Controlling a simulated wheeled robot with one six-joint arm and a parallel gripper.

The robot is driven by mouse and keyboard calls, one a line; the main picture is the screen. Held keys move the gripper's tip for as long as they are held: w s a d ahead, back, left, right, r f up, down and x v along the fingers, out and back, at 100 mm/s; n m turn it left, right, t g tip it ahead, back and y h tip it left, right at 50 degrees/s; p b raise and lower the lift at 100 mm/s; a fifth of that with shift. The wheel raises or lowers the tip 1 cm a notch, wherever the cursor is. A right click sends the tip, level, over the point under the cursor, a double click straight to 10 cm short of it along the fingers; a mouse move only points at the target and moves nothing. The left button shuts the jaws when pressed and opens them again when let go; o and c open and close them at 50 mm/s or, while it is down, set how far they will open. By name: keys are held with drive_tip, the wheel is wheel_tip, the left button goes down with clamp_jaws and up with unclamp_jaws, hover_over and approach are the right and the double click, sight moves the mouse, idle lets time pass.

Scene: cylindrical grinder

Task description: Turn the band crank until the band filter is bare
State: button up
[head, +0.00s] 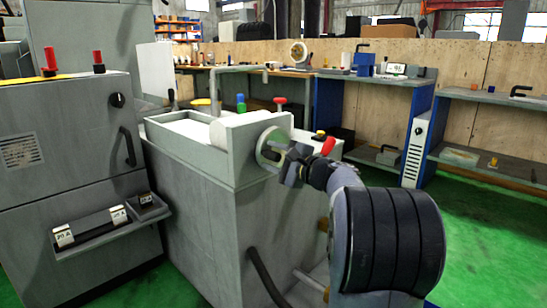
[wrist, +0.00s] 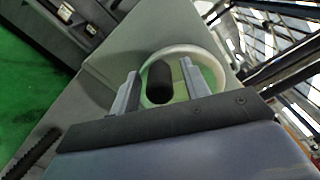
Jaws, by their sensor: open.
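The band crank (head: 268,143) is a pale round wheel on the end face of the grey tank. In the wrist view its pale green-white rim (wrist: 213,62) and upright black handle (wrist: 160,84) show. My gripper (head: 287,160) is at the wheel and hides part of it in the head view. In the wrist view my gripper (wrist: 160,70) is open, with one finger on each side of the black handle and visible gaps to it. The white surface in the tank's open top (head: 190,130) looks like the band filter; its far part is hidden.
A grey cabinet (head: 70,150) with a small shelf stands left. Benches line the back wall; green floor is clear at right.

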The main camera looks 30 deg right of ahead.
drive_tip(key=shift+s, duration=0.1)
drive_tip(key=v, duration=1)
drive_tip(key=shift+s, duration=0.3)
drive_tip(key=shift+d+r, duration=0.1)
drive_tip(key=shift+d, duration=0.05)
